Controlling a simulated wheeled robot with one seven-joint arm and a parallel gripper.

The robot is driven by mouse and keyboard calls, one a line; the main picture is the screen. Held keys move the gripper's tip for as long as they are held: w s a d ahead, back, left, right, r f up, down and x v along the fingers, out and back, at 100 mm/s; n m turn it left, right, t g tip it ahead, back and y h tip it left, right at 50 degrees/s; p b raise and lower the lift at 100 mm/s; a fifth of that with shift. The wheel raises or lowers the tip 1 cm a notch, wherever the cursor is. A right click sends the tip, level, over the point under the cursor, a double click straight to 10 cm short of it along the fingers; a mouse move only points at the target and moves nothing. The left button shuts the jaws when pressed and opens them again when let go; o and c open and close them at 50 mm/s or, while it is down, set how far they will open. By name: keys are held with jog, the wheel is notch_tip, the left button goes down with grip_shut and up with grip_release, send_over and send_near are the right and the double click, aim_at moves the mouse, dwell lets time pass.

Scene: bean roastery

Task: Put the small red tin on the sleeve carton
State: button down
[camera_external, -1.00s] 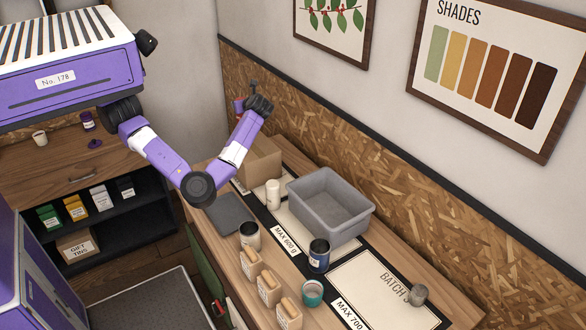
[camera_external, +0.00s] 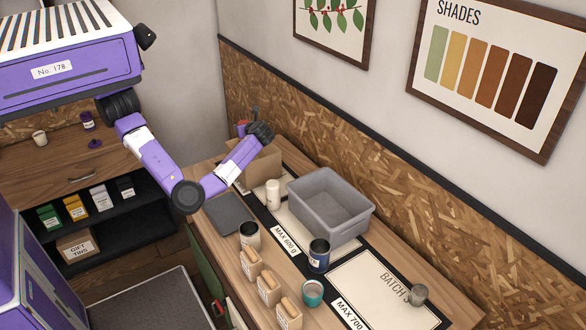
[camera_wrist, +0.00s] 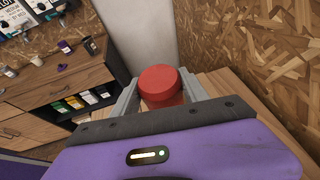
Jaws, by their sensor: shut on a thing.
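The small red tin (camera_wrist: 160,82) is between the two grey fingers of my gripper (camera_wrist: 158,94) in the wrist view, with its round red lid showing. In the external view my gripper (camera_external: 245,128) is at the far end of the counter, above the back of a brown cardboard box (camera_external: 264,168), which looks like the sleeve carton. A bit of the red tin (camera_external: 241,129) shows there. My forearm and wrist hide part of the carton, and I cannot tell whether the tin touches it.
A grey bin (camera_external: 330,207) stands right of the carton, with a white cylinder (camera_external: 273,194) between them. A dark flat pad (camera_external: 229,213), open cans and several tan pouches (camera_external: 269,288) are nearer. The chipboard wall (camera_external: 300,128) runs close behind.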

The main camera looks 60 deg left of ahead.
jog(key=shift+f, duration=0.1)
jog(key=c, duration=0.6)
grip_release()
jog(key=shift+b+v, duration=1.95)
jog(key=shift+v, duration=4.1)
